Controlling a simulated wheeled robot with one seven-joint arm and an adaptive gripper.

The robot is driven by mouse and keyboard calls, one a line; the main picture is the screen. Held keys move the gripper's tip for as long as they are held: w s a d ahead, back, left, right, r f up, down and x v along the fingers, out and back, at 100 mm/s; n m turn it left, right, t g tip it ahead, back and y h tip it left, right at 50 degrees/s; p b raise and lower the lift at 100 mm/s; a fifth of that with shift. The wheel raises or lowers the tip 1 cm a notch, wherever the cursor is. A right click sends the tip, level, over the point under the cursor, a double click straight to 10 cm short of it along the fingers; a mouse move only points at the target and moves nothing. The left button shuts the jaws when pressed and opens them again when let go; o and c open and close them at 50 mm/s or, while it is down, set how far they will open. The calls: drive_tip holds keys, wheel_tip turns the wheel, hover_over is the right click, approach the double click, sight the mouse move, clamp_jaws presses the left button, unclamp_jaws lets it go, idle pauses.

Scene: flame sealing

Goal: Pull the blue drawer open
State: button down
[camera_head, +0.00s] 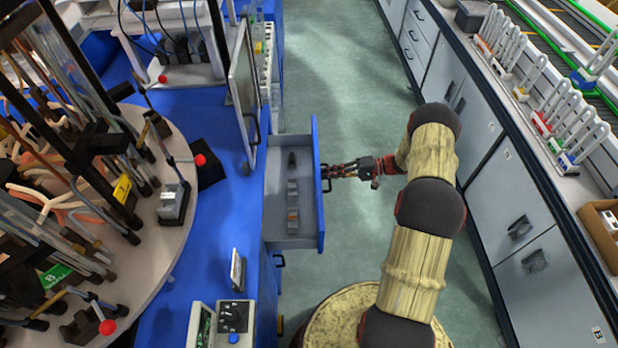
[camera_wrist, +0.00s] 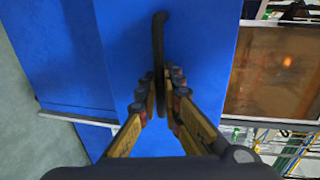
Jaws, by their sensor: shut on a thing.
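The blue drawer (camera_head: 318,215) is open, pulled out to the right from under the blue workbench in the head view. Its grey inside (camera_head: 275,215) shows, with a few small dark and light items lying in a row. My gripper (camera_head: 330,172) is at the drawer's blue front. In the wrist view my gripper (camera_wrist: 163,95) has its fingers on both sides of the dark handle (camera_wrist: 159,35), shut on it. The blue drawer front fills the middle of the wrist view.
The workbench (camera_head: 195,270) carries a round table with clutter, a monitor and a control box (camera_head: 234,320). Grey cabinets (camera_head: 515,185) with a counter of racks stand at the right. The green floor (camera_head: 335,60) between is clear beyond my arm.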

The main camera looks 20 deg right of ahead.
drive_tip(key=shift+f+b+v, duration=0.2)
drive_tip(key=shift+v, duration=0.75)
drive_tip(key=shift+f+b+v, duration=0.15)
drive_tip(key=shift+f+v, duration=0.05)
drive_tip(key=shift+v, duration=0.7)
drive_tip(key=shift+f+b+v, duration=0.2)
drive_tip(key=shift+v, duration=0.75)
drive_tip(key=c, duration=2.3)
unclamp_jaws()
drive_tip(key=shift+d+f, duration=0.1)
drive_tip(key=v, duration=1.2)
